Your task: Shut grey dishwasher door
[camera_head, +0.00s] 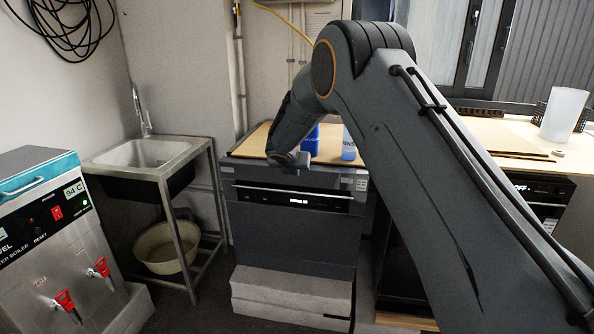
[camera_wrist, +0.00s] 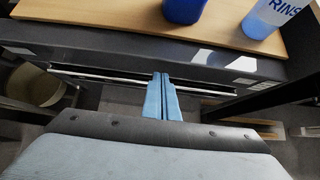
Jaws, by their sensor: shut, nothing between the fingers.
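The grey dishwasher (camera_head: 250,175) stands at the centre of the head view under a wooden top. Its door (camera_head: 290,235) looks upright, with a dark control strip and small lit display near the top. I cannot tell whether it is fully flush. My gripper (camera_head: 300,160) is at the front upper edge of the dishwasher. In the wrist view my gripper's light blue fingers (camera_wrist: 162,98) are together and empty. They overlap a long dark slot with a pale edge along the dishwasher's front (camera_wrist: 110,55). Contact with the front is unclear.
A blue container (camera_head: 311,140) and a labelled bottle (camera_head: 349,145) stand on the wooden top (camera_head: 252,146). A sink stand (camera_head: 150,170) is to the left, with a basin (camera_head: 165,247) below. A water boiler (camera_head: 50,240) stands at far left. A pale plinth (camera_head: 290,293) supports the dishwasher.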

